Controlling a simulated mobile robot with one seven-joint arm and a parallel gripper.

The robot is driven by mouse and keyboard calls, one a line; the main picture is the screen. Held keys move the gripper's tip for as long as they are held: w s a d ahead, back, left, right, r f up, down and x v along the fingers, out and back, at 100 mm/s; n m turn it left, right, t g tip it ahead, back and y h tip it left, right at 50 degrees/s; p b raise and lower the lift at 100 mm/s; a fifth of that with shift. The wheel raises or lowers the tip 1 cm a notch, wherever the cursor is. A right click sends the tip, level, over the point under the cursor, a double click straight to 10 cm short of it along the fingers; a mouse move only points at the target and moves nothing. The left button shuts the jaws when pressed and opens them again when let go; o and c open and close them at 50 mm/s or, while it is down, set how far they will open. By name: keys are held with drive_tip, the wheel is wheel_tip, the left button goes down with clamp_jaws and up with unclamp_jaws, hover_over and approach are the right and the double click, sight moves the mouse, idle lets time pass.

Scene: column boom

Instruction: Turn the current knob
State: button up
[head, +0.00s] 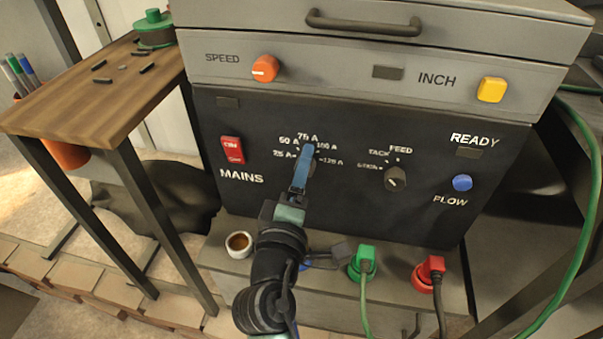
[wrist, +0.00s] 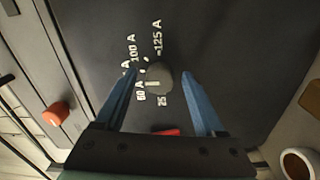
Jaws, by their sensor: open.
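The current knob is a round grey knob (wrist: 161,76) with a pale pointer mark, on the dark panel. In the wrist view the mark points left, roughly toward the 50 A label; its exact setting is hard to tell. Amp labels from 25 to 125 ring the knob. My gripper (wrist: 158,72) is open, with one blue finger on each side of the knob and visible gaps between. In the head view my gripper (head: 306,150) is at the amp dial and hides most of the knob. I cannot tell how far the fingertips are from the panel.
A red MAINS switch (head: 232,149) is left of the dial, the feed knob (head: 396,178) right. The orange speed knob (head: 265,68) is above. Below are a white cup (head: 239,244), a green plug (head: 363,260) and a red plug (head: 430,270). A wooden table (head: 75,105) stands left.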

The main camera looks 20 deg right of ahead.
drive_tip(key=v, duration=1.3)
drive_tip(key=w+a+r+m+t+y, duration=0.2)
drive_tip(key=w+r+m+t, duration=0.15)
drive_tip(key=r, duration=0.85)
drive_tip(key=w+a+r+m+t+y, duration=0.1)
drive_tip(key=w+a+r+m+t, duration=0.3)
drive_tip(key=r, duration=0.8)
drive_tip(key=s+a+r+m+t+y+p, duration=0.15)
drive_tip(key=s+r+y, duration=0.3)
drive_tip(key=r, duration=0.55)
drive_tip(key=s+a+r+t+y+p, duration=0.1)
drive_tip(key=s+a+r+t+y, duration=0.3)
drive_tip(key=r, duration=0.6)
wheel_tip(320, 180, up, 32)
drive_tip(key=s+d+h+p, duration=0.1)
drive_tip(key=d+p, duration=0.1)
drive_tip(key=p, duration=2.9)
drive_tip(key=shift+d+g+p, duration=0.15)
drive_tip(key=shift+g+p, duration=0.15)
drive_tip(key=shift+p, duration=0.05)
drive_tip(key=shift+f, duration=0.1)
drive_tip(key=shift+c, duration=0.4)
